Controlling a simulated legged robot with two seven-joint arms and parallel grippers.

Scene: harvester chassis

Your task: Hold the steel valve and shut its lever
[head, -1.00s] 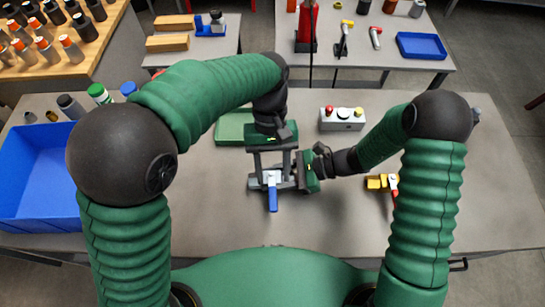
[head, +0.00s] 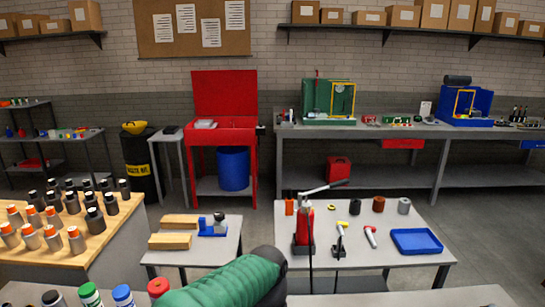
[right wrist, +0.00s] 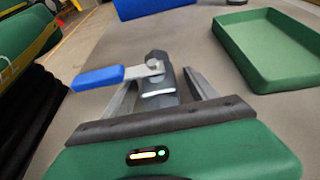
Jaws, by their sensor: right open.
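The steel valve (right wrist: 158,92) shows in the right wrist view, at the upper middle, with a dark hexagonal end. Its blue lever (right wrist: 98,78) points left from the valve's top, roughly crosswise to the body in the picture. My right gripper (right wrist: 160,84) is open, with one finger on either side of the valve; whether either finger touches it I cannot tell. The head view is tilted up and shows neither the valve nor a gripper, only my green left arm sleeve at the bottom. My left gripper is in neither view.
In the right wrist view a green tray (right wrist: 272,52) lies at the right and a blue bin (right wrist: 150,8) stands behind. In the head view, a far table holds a red jack (head: 304,228) and a blue tray (head: 416,242); a bottle table stands left.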

